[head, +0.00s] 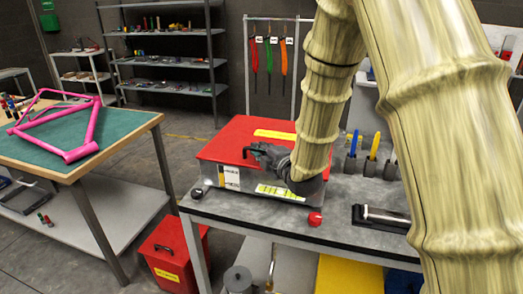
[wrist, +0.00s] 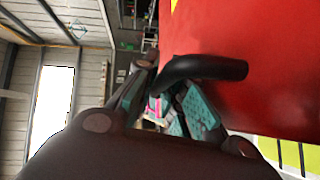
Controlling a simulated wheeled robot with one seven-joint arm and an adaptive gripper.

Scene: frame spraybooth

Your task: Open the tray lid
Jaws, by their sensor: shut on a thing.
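A grey tray (head: 229,178) with a red lid (head: 232,135) stands on the bench. The lid looks down on the tray body. A yellow label lies on the lid's top. My gripper (head: 262,153) is at the lid's front side. In the wrist view, a black bar handle (wrist: 218,67) stands out from the red lid (wrist: 270,75). My gripper's fingers (wrist: 168,92) are shut on this handle at its bent end. My arm hides the right part of the tray in the head view.
The grey bench (head: 340,212) carries a red button (head: 315,218) before the tray and cups with tools (head: 371,160) behind right. A green-topped table (head: 110,135) with a pink frame (head: 75,150) stands left. A red bin (head: 172,258) is on the floor.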

